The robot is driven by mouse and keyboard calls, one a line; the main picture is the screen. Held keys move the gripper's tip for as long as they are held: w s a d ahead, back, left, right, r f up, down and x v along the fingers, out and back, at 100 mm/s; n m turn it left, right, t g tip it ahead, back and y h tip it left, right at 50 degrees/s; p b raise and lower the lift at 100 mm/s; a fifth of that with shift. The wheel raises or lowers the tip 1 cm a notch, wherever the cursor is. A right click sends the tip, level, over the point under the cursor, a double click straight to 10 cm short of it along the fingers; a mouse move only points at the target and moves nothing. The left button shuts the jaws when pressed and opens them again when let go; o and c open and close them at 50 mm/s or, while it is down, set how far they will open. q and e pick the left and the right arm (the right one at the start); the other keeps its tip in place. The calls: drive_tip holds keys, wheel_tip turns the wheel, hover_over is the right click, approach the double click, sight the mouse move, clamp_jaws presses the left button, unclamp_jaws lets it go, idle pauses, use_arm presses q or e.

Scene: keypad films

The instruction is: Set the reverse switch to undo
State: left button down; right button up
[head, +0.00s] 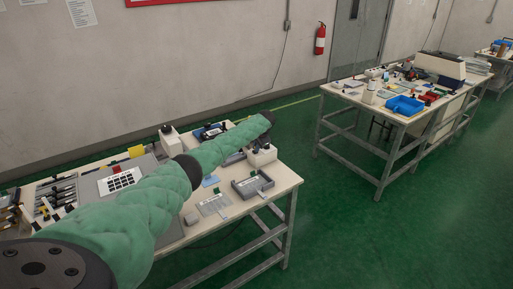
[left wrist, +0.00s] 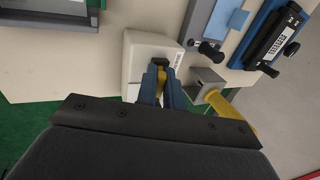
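The switch box is a cream-white block with a black top part (head: 262,155), at the right end of the near table in the head view. It also shows in the left wrist view (left wrist: 140,48), with a small label on its side. My left gripper (left wrist: 161,75) has blue fingers that reach the box. They stand close on either side of a small black and yellow part (left wrist: 160,64), likely the switch lever. I cannot tell whether they press on it. In the head view my green-sleeved left arm reaches across the table, and its fingers do not show clearly. My right gripper is not in view.
A grey open tray (head: 253,187) and a grey plate stand in front of the box. A keypad panel (head: 120,180) lies to the left. Green floor separates the second table.

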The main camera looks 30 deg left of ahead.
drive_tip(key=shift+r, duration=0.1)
use_arm(q)
drive_tip(key=shift+d+y+p, duration=0.15)
drive_tip(key=shift+y+p, duration=0.15)
drive_tip(key=shift+s+d+f, duration=0.1)
drive_tip(key=shift+f+t+y, duration=0.1)
drive_tip(key=shift+t+y, duration=0.3)
drive_tip(key=shift+y, duration=0.3)
drive_tip(key=c, duration=1.7)
unclamp_jaws()
drive_tip(key=shift+d, duration=0.1)
drive_tip(key=shift+c, duration=0.2)
drive_tip(key=shift+o, duration=1.1)
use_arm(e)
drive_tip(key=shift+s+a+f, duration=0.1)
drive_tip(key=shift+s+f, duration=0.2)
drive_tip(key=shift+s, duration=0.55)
